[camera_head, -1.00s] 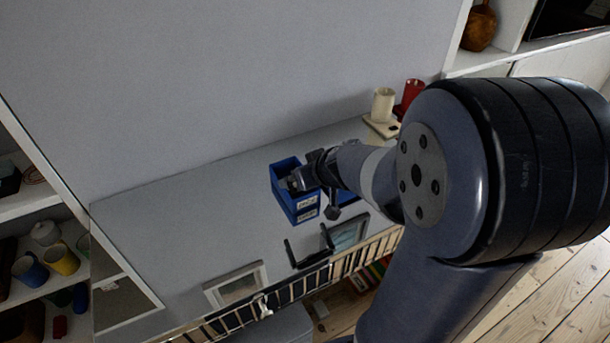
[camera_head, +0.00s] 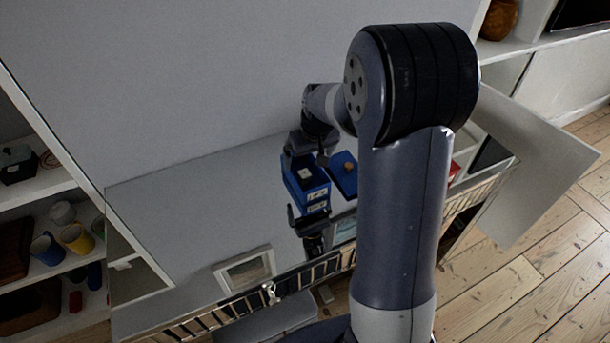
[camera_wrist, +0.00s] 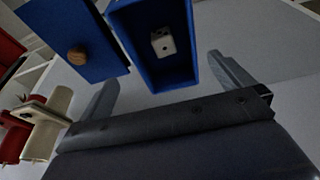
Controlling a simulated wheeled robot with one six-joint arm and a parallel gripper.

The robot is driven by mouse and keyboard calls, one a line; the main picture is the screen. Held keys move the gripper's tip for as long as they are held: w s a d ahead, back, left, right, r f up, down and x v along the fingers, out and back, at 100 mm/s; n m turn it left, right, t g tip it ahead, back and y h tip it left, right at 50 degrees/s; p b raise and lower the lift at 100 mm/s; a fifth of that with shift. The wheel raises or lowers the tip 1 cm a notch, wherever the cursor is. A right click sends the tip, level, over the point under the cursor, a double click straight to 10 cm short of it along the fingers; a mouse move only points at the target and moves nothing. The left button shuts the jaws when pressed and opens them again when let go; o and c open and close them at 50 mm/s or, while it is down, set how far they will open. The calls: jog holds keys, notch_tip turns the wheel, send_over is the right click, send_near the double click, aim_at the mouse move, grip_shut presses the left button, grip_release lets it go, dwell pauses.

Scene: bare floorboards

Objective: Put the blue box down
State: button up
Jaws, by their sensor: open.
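The blue box (camera_head: 306,190) stands upright and open on the grey cabinet top, with pale labels on its front. In the wrist view the box (camera_wrist: 181,66) shows a white die (camera_wrist: 162,42) inside. A blue lid with a brown knob (camera_head: 344,176) lies beside it; the lid also shows in the wrist view (camera_wrist: 82,25). My gripper (camera_wrist: 165,88) is open and empty, its fingers apart at the box's near side in that view.
The cabinet top left of the box is clear. An open shelf with mugs (camera_head: 77,238) stands at the left.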

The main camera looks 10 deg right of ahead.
aim_at(304, 171)
jog(key=shift+s+a+p+x, duration=0.15)
jog(key=shift+p+x, duration=0.05)
jog(key=shift+x, duration=1.65)
jog(key=shift+s+a+p+x, duration=0.1)
jog(key=shift+a+p+x, duration=0.05)
jog(key=shift+x, duration=1.7)
jog(key=shift+c, duration=0.4)
jog(key=c, duration=1)
notch_tip(304, 171, up, 10)
jog(key=shift+c, duration=0.2)
jog(key=shift+s, duration=0.1)
